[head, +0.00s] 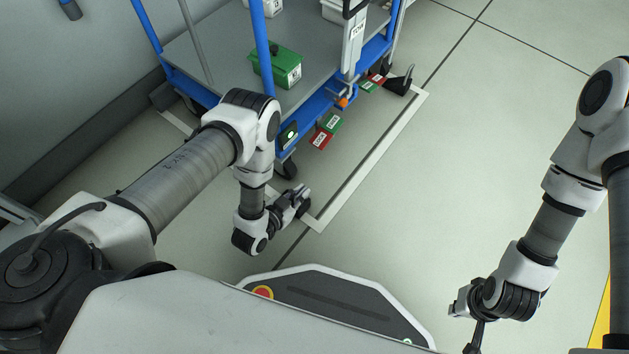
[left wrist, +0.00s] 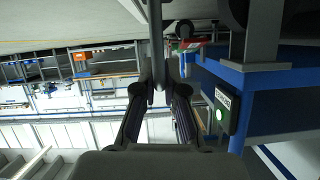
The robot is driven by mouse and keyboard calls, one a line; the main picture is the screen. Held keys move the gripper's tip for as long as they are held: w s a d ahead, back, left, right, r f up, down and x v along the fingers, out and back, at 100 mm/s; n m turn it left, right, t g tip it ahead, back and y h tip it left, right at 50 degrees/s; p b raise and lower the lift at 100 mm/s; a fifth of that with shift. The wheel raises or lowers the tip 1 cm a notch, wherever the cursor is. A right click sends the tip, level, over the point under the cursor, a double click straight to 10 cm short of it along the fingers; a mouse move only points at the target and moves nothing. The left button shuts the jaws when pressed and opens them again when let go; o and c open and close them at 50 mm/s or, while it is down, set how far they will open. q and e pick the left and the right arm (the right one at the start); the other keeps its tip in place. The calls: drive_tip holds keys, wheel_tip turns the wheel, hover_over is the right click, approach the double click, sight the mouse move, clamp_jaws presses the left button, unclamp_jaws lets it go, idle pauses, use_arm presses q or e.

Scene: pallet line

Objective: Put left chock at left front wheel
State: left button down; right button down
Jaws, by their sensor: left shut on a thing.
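The cart (head: 330,100) has a blue frame and a grey deck. Its near front wheel (head: 287,168), a dark caster, shows under the near blue corner. My left gripper (head: 301,194) is low, just in front of and right of that wheel, shut on the left chock (head: 305,208), a small black block mostly hidden by the fingers. In the left wrist view a grey bar runs up from between my closed fingers (left wrist: 160,92). Whether the chock touches the wheel cannot be told. My right gripper (head: 472,310) is low at the right, its fingers unclear.
Another black chock (head: 399,82) with an upright handle stands at the cart's far front corner. A white floor line (head: 375,155) borders the cart. Red and green tags (head: 320,140) hang on the front edge. A green box (head: 280,67) sits on the deck. The floor to the right is clear.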

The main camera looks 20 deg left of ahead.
use_arm(q)
drive_tip(key=w, duration=0.2)
drive_tip(key=shift+w+d+r+b, duration=0.15)
drive_tip(key=shift+w+d+b, duration=0.15)
drive_tip(key=shift+w+d, duration=0.1)
drive_tip(key=b+x, duration=0.3)
drive_tip(key=x, duration=0.1)
drive_tip(key=shift+w+r, duration=0.1)
drive_tip(key=shift+w, duration=0.1)
drive_tip(key=c, duration=1.2)
unclamp_jaws()
drive_tip(key=shift+c, duration=0.2)
drive_tip(key=shift+r, duration=0.1)
drive_tip(key=p+v, duration=0.6)
drive_tip(key=v, duration=0.6)
drive_tip(key=shift+p, duration=0.35)
